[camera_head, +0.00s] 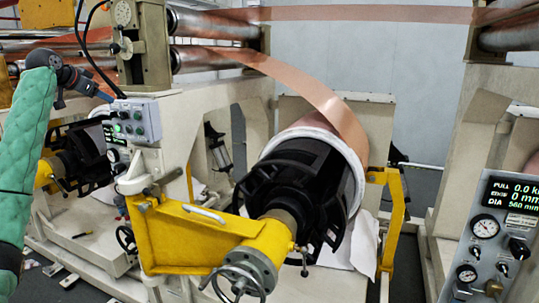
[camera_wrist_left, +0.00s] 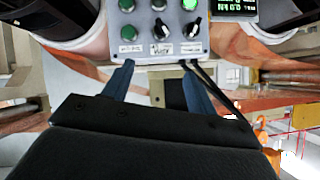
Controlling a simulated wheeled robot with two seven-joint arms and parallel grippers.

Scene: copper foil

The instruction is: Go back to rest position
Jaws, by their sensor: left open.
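My left gripper (camera_head: 102,93) is at the left of the head view, at the end of my arm in a green quilted sleeve. It points toward a grey control box (camera_head: 134,121) with buttons and knobs on the machine. In the left wrist view the two blue-grey fingers of the left gripper (camera_wrist_left: 157,76) stand apart with nothing between them. The control box (camera_wrist_left: 160,48) is just beyond the fingertips, with green buttons and black knobs; whether they touch it I cannot tell. My right gripper is not in view.
A copper foil roll (camera_head: 347,125) sits on a black chuck behind a yellow arm (camera_head: 185,235) with a handwheel (camera_head: 238,283). A gauge panel (camera_head: 497,235) stands at right. A black cable (camera_head: 86,45) hangs close to my left gripper. Scraps lie on the floor at lower left.

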